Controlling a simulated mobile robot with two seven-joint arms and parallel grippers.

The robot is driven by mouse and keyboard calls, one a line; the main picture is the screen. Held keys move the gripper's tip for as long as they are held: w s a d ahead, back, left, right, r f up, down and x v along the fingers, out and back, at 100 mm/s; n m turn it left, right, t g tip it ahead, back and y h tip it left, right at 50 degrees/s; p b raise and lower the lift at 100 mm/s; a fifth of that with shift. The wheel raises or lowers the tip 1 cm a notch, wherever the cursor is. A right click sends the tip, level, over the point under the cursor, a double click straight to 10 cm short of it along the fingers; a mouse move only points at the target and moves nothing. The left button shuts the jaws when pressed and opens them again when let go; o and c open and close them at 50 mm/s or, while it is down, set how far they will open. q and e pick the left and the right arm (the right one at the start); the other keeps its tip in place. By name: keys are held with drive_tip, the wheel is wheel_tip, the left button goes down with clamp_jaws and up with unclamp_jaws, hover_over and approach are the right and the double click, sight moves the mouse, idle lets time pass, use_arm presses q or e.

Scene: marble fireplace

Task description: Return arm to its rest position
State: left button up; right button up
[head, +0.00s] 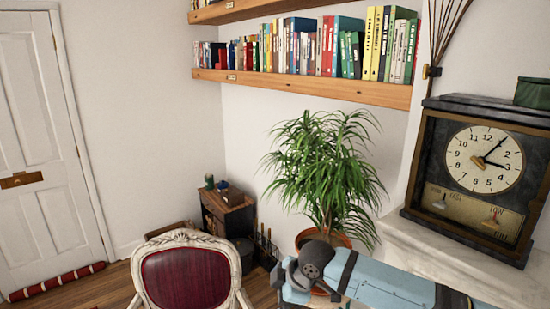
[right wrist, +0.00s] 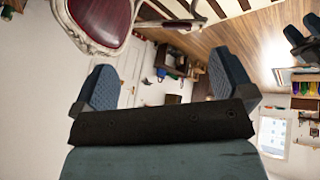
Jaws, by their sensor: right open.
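My right arm (head: 385,280) shows at the bottom right of the head view as a light blue link with dark bands, in front of the plant and beside the marble mantel. My left arm and gripper do not show in the head view.
A mantel (head: 440,255) carries a clock (head: 475,175) close to my right arm. A potted plant (head: 325,170) stands behind the arm. A red chair (head: 187,275) is at the lower left and also in the right wrist view (right wrist: 98,18). Shelves (head: 300,82) hold books above.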

drive_tip(key=s+a+f+m+t+y, duration=0.2)
drive_tip(key=s+f+m+t+y, duration=0.2)
drive_tip(key=s+f+m, duration=0.45)
drive_tip(key=s+d+f+m+t+h, duration=0.2)
drive_tip(key=s+d+f+m+h, duration=0.1)
drive_tip(key=s+d+f, duration=0.4)
drive_tip(key=s+d+f+m+t+h, duration=0.1)
drive_tip(key=s+d+f+m+h, duration=0.2)
drive_tip(key=s+d, duration=1.1)
wheel_tip(320, 180, down, 5)
drive_tip(key=shift+d+f+m+t+h, duration=0.1)
drive_tip(key=shift+d+m+t+h, duration=0.25)
drive_tip(key=shift+m, duration=0.6)
